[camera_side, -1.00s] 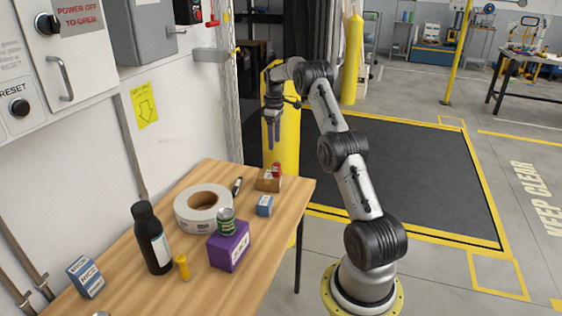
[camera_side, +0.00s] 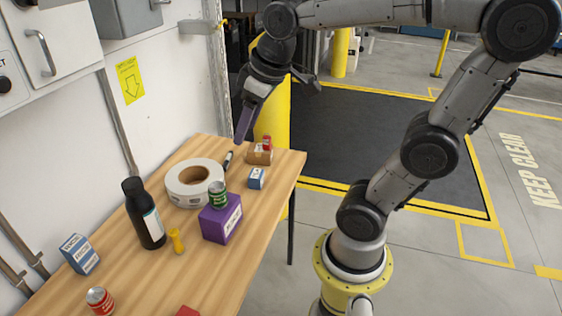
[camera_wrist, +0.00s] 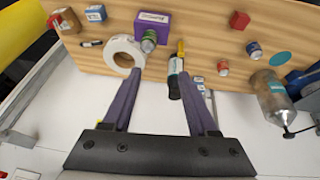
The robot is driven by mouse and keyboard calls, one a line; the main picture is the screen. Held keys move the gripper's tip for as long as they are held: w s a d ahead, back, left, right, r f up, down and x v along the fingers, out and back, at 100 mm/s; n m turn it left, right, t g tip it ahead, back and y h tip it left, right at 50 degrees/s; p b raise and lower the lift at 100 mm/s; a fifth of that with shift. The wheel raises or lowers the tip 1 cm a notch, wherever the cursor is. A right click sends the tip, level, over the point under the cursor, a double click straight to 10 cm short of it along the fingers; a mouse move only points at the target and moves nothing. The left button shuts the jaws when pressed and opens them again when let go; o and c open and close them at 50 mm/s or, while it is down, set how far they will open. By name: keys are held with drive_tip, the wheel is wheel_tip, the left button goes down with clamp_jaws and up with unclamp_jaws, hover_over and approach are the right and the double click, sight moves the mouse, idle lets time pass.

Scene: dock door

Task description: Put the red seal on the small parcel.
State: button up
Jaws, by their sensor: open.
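A brown cardboard parcel (camera_side: 259,155) stands at the table's far end; it shows at top left in the wrist view (camera_wrist: 69,20). A small red cylinder-like piece (camera_side: 267,143) is at its back corner; I cannot tell whether it is on the box or behind it. A red block (camera_side: 187,311), cut off by the frame's lower edge, lies at the near end and shows in the wrist view (camera_wrist: 240,20). I cannot tell which red piece is the seal. My gripper (camera_wrist: 159,74) is open and empty, fingers pointing down above the table's wall side.
The wall is at left.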

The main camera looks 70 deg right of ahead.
drive_tip(key=s+a+f+t, duration=0.1)
drive_tip(key=s+a+f, duration=0.3)
drive_tip(key=s, duration=0.4)
drive_tip(key=shift+s+a+y, duration=0.2)
drive_tip(key=shift+a+y, duration=0.1)
drive_tip(key=shift+y, duration=0.1)
